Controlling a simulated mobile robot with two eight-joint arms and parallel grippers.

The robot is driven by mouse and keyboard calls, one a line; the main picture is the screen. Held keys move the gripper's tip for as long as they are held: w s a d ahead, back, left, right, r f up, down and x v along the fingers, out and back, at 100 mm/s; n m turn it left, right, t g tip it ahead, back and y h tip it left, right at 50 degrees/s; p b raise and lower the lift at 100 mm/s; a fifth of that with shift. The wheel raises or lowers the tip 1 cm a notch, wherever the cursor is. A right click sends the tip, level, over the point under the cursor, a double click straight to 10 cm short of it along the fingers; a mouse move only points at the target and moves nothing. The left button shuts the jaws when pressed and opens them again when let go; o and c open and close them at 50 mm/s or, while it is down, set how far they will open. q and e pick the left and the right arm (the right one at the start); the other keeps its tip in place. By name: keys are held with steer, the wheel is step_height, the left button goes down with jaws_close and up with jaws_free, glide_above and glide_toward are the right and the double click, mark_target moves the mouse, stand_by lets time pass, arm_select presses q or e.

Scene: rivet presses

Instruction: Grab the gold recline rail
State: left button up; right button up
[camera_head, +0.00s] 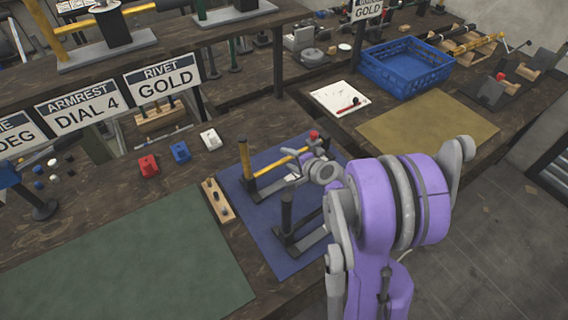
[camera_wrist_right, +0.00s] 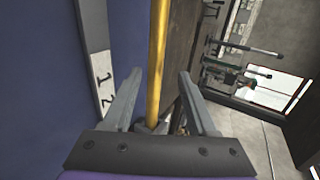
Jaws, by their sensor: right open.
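The gold recline rail (camera_head: 277,164) is a thin yellow bar on a press fixture, above the blue mat (camera_head: 262,236). In the right wrist view the rail (camera_wrist_right: 158,45) passes lengthwise between the two fingers of my right gripper (camera_wrist_right: 160,82). The fingers are open, with a gap on each side of the rail. In the head view my purple right arm hides part of the fixture and most of the right gripper (camera_head: 300,172). My left gripper is out of view.
A second dark post (camera_head: 287,215) stands on the blue mat near my right arm. A wooden block (camera_head: 217,201) lies at the mat's left edge. Red (camera_head: 148,166), blue (camera_head: 180,152) and white (camera_head: 210,139) blocks sit behind. The green mat (camera_head: 130,265) is bare.

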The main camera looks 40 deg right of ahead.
steer(key=shift+f+x, duration=0.15)
steer(key=shift+x, duration=1.15)
steer(key=shift+f+x, duration=0.15)
steer(key=shift+x, duration=1.15)
steer(key=shift+s, duration=0.2)
jaws_close()
